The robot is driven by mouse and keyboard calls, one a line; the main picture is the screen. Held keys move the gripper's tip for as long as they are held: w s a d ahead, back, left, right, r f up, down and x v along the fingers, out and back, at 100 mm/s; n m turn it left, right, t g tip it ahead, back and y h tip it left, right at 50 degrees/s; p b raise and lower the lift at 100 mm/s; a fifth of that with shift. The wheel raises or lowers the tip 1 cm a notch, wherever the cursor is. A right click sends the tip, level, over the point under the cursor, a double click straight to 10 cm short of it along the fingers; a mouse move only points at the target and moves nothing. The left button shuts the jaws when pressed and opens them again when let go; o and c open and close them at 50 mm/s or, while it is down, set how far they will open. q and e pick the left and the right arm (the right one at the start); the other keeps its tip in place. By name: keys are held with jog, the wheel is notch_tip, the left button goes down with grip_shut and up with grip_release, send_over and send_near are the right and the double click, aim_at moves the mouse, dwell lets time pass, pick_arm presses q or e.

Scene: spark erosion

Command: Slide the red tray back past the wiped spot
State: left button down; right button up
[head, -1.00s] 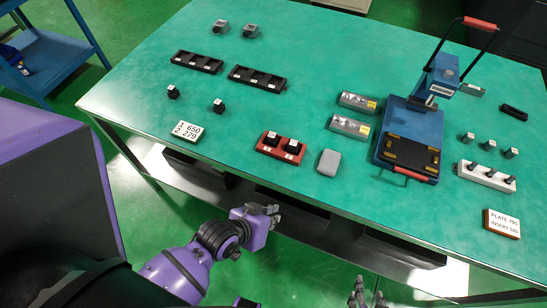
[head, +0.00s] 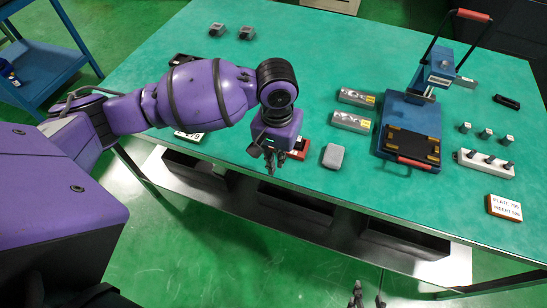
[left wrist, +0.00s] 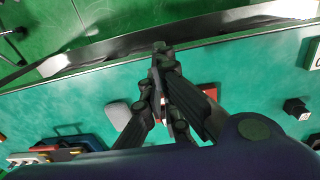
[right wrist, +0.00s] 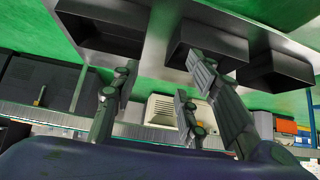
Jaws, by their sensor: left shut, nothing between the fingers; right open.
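The red tray (head: 299,154) is near the table's front edge in the head view, mostly hidden behind my left gripper (head: 272,166). Part of its red also shows behind the fingers in the left wrist view (left wrist: 211,91). My left gripper is shut and empty, with its fingers pointing down at the tray's front side; I cannot tell whether they touch it. My right gripper (head: 366,296) is open and empty, low in front of the table. I cannot make out a wiped spot on the green table top (head: 320,70).
A grey rounded block (head: 333,156) lies just right of the tray. Two metal blocks (head: 350,121) stand behind it, and a blue press (head: 410,120) stands further right. A number sign (head: 187,135) is partly hidden by my left arm. Dark bins (head: 290,203) sit below the table.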

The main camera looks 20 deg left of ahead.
aim_at(280, 170)
pick_arm(q)
jog(key=f, duration=0.5)
jog(key=f+b, duration=0.1)
jog(key=f, duration=0.2)
jog(key=shift+w+a+f, duration=0.3)
jog(key=shift+a+f, duration=0.05)
jog(key=w, duration=0.3)
jog(key=shift+w+d, duration=0.1)
jog(key=shift+w, duration=0.55)
pick_arm(e)
jog(key=shift+s+d+f, duration=0.15)
jog(key=shift+s+f, duration=0.05)
jog(key=shift+f, duration=0.2)
jog(key=shift+s+d+f, duration=0.1)
jog(key=shift+s+f, duration=0.1)
jog(key=shift+f, duration=0.2)
